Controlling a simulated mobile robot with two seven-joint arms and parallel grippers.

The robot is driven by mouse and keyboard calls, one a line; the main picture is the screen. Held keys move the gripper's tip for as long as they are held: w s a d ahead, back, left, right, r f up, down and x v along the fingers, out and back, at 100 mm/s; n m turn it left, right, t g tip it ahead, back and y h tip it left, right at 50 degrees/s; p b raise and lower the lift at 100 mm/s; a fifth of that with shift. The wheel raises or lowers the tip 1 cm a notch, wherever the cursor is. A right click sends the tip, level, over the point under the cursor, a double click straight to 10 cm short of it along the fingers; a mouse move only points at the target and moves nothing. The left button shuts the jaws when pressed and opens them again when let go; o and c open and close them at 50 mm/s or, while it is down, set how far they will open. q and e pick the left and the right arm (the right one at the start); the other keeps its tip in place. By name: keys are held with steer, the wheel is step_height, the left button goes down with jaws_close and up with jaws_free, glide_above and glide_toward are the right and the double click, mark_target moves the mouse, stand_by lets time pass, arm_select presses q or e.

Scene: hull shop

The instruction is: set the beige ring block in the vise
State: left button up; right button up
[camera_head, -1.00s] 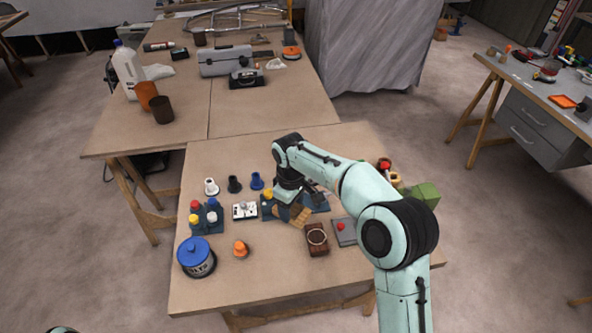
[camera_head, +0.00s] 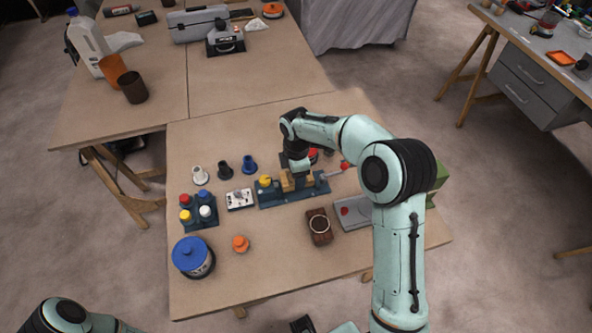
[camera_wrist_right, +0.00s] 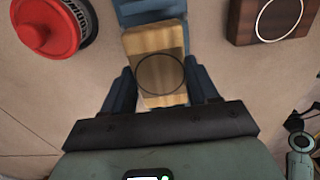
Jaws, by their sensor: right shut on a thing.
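The beige ring block (camera_wrist_right: 158,62) shows in the right wrist view with a dark ring on its face. My right gripper (camera_wrist_right: 163,98) is shut on it, with one blue finger on each side. In the head view the right gripper (camera_head: 296,176) points down at the vise (camera_head: 275,198), a long blue base with a yellow knob at its left. The block is at or just over the vise, among beige pieces partly hidden by the gripper. I cannot tell whether it touches the vise bed.
A dark brown block with a pale ring (camera_head: 319,226) and a grey plate with a red knob (camera_head: 353,211) lie in front of the vise. A red-lidded jar (camera_wrist_right: 45,28) stands close by. A white switch box (camera_head: 239,199) is left of the vise.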

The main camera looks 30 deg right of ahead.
step_height(320, 180, down, 2)
steer(key=shift+f+b, duration=0.1)
steer(key=shift+b, duration=0.45)
arm_select(q)
steer(key=shift+s+f, duration=0.35)
steer(key=shift+f, duration=0.5)
steer(key=shift+w+r+p, duration=0.15)
steer(key=shift+r+p, duration=0.15)
steer(key=shift+f+b, duration=0.35)
arm_select(e)
steer(key=shift+f, duration=0.7)
steer(key=o, duration=0.8)
arm_select(q)
steer(key=shift+r, duration=0.1)
arm_select(e)
steer(key=shift+r, duration=0.15)
steer(key=shift+r+p, duration=1.75)
steer(key=shift+r, duration=0.9)
steer(key=shift+w+r+p, duration=0.1)
steer(key=shift+r+p, duration=1.3)
steer(key=shift+r, duration=1.45)
arm_select(q)
steer(key=w+r, duration=0.4)
steer(key=r, duration=0.3)
steer(key=shift+w+r, duration=0.2)
steer(key=shift+w, duration=0.05)
arm_select(e)
steer(key=shift+f, duration=0.1)
